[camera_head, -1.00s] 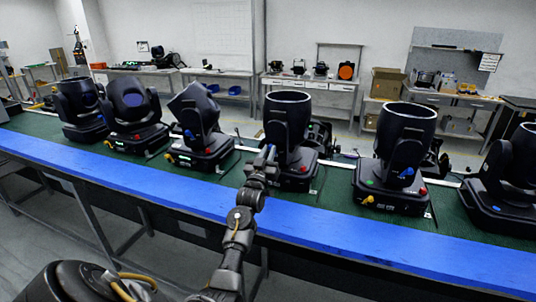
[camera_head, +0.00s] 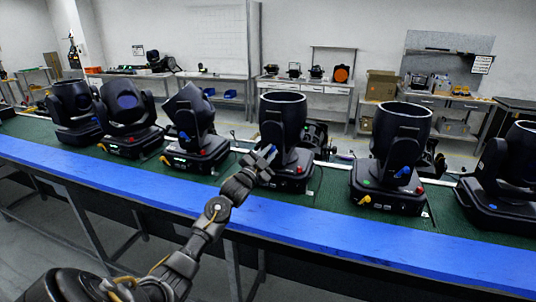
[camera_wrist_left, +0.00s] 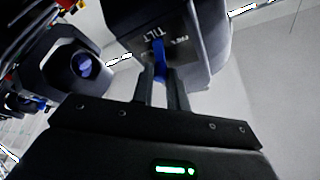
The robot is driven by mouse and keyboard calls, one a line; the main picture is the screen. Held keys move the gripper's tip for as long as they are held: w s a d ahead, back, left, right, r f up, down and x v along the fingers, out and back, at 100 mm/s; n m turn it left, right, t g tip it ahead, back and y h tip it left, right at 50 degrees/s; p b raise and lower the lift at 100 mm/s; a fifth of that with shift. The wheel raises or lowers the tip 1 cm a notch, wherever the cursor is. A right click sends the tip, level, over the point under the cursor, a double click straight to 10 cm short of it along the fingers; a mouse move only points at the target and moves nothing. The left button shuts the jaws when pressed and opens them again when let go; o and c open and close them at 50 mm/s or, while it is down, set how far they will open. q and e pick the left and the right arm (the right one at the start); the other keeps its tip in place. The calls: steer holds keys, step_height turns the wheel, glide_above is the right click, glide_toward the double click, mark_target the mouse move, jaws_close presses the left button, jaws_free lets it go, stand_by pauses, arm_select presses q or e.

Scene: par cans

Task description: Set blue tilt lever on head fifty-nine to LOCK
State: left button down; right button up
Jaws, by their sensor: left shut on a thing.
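The moving head (camera_head: 281,130) at the middle of the bench has its round barrel facing up; I cannot read its number in the head view. My left gripper (camera_head: 267,157) reaches its near left side and hides part of it. In the left wrist view, a blue lever (camera_wrist_left: 158,50) stands on a dark panel (camera_wrist_left: 180,30) marked TILT, with a second label that looks like FREE to the right. My left gripper (camera_wrist_left: 161,84) is shut on the blue lever, one finger on each side. No LOCK label is readable. My right gripper is not in view.
More moving heads stand to the left (camera_head: 194,130) and right (camera_head: 402,145) on the green bench top (camera_head: 335,190). A blue strip (camera_head: 330,222) runs along the bench's front edge. A yellow lever (camera_head: 265,176) sits low on the middle head's base.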

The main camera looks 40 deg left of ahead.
arm_select(q)
steer(key=shift+d+m+h, duration=0.1)
steer(key=shift+m+h, duration=0.2)
steer(key=shift+m, duration=0.3)
steer(key=shift+f, duration=0.1)
steer(key=shift+m+g, duration=0.3)
steer(key=c, duration=1.4)
jaws_free()
steer(key=b+v, duration=0.3)
steer(key=v, duration=0.7)
steer(key=shift+s+f+b, duration=0.15)
steer(key=shift+s+b, duration=0.2)
steer(key=shift+b, duration=0.05)
